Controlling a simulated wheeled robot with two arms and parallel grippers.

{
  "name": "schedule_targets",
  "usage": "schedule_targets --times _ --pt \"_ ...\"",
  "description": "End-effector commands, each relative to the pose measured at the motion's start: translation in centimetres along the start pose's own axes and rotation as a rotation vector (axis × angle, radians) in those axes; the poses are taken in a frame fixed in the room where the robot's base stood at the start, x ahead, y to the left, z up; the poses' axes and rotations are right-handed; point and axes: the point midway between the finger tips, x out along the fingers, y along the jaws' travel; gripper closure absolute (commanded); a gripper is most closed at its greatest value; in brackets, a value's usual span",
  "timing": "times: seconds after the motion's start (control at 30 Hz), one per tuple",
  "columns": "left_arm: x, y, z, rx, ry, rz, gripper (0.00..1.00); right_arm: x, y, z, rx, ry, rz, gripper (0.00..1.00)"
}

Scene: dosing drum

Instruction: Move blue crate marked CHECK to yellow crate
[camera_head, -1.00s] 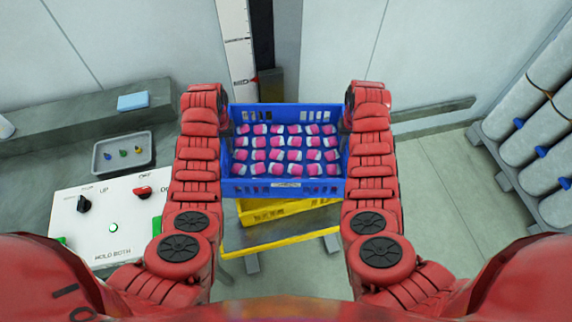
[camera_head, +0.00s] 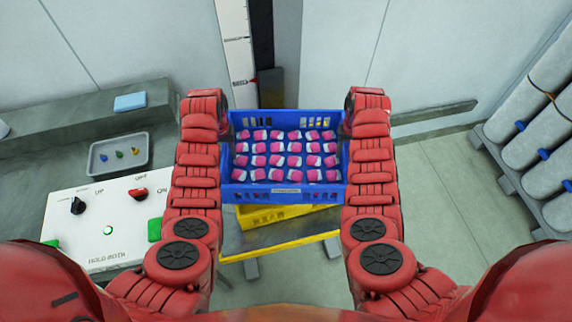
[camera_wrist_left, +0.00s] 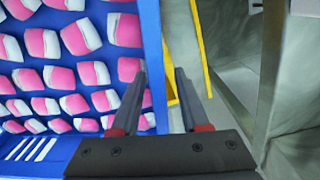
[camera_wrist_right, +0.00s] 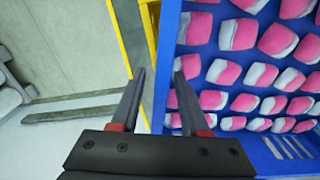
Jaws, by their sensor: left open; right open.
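The blue crate (camera_head: 240,190) is in the middle of the head view, filled with rows of pink-and-white packs. A small label on its near wall is too small to read. The yellow crate (camera_head: 265,216) shows below its near edge, mostly hidden; I cannot tell whether the two touch. In the left wrist view, my left gripper (camera_wrist_left: 160,68) is open, its fingers on either side of the blue crate's side wall (camera_wrist_left: 153,45). In the right wrist view, my right gripper (camera_wrist_right: 160,72) is open, likewise around the opposite wall (camera_wrist_right: 170,40). The head view hides both fingertips.
A yellow-edged stand (camera_head: 284,245) is under the crates. At the left are a control box (camera_head: 110,215) with knobs, a grey tray (camera_head: 120,153) and a blue block (camera_head: 130,102) on a bench. Floor is clear between.

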Motion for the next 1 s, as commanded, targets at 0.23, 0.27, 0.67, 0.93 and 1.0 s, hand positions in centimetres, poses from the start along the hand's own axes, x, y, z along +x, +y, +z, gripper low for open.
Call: schedule_targets --times 0.23,0.27,0.67,0.93,1.0 --pt "-3.8 -0.1 -0.1 0.001 0.004 -0.001 0.55 0.0 0.0 0.0 0.000 0.000 0.000 0.55" --pt "-4.5 -0.1 -0.2 0.000 0.008 -0.002 0.55 0.0 0.0 0.0 0.000 0.000 0.000 0.55" --pt "-9.8 0.1 0.0 0.002 0.001 -0.004 0.55 0.0 0.0 0.0 0.000 -0.001 0.000 0.55" --pt "-11.5 0.1 0.0 0.001 -0.001 0.000 0.55 0.0 0.0 0.0 0.000 -0.001 0.000 0.55" --pt "-11.7 0.0 0.0 0.001 0.000 0.000 0.55 -0.2 0.0 0.0 0.000 -0.001 0.000 0.55"
